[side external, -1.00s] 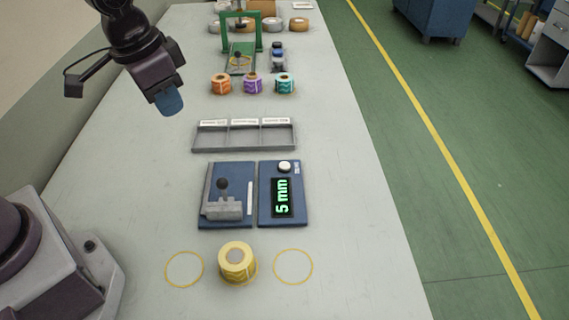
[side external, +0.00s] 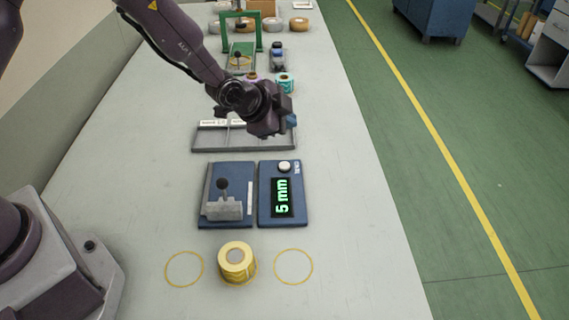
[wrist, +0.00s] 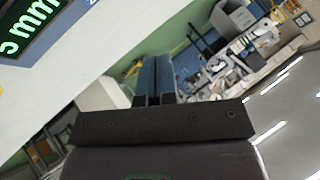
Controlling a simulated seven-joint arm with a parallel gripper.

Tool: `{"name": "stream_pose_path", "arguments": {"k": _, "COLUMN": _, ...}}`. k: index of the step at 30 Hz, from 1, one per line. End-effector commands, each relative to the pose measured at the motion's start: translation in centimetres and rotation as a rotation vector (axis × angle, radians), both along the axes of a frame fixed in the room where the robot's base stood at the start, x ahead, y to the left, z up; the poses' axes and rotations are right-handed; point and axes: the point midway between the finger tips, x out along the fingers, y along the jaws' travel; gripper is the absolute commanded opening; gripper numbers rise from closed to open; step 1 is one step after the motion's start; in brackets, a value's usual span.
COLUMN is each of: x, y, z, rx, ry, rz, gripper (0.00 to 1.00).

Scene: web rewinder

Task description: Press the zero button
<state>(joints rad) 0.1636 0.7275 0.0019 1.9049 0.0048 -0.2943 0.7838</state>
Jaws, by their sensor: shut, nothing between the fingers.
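The zero button is a round white button (side external: 285,167) at the top of a blue gauge unit (side external: 265,215). The unit's dark display (side external: 282,198) reads "5 mm" in green, and part of it also shows at the upper left of the wrist view (wrist: 30,28). My gripper (side external: 291,121) is above the grey divided tray, beyond the button and apart from it. In the wrist view its blue fingers (wrist: 154,80) are together with nothing between them.
A blue plate with a grey clamp block (side external: 222,208) and dark knob sits left of the gauge. A yellow roll (side external: 236,262) stands in front between two yellow circles. The grey tray (side external: 205,143) lies behind. A green frame (side external: 241,15) and several rolls stand farther back.

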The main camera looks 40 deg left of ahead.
Motion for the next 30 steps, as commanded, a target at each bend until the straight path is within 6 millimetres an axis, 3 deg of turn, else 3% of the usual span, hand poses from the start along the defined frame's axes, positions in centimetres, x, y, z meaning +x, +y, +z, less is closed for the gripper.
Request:
{"name": "stream_pose_path", "arguments": {"k": 11, "x": -0.1, "y": 0.0, "z": -0.5, "rx": -0.001, "ry": 0.005, "rz": 0.002, "gripper": 0.00}}
{"name": "stream_pose_path", "arguments": {"k": 30, "x": 0.0, "y": 0.0, "z": -8.1, "rx": -0.001, "ry": 0.004, "rz": 0.003, "gripper": 0.00}}
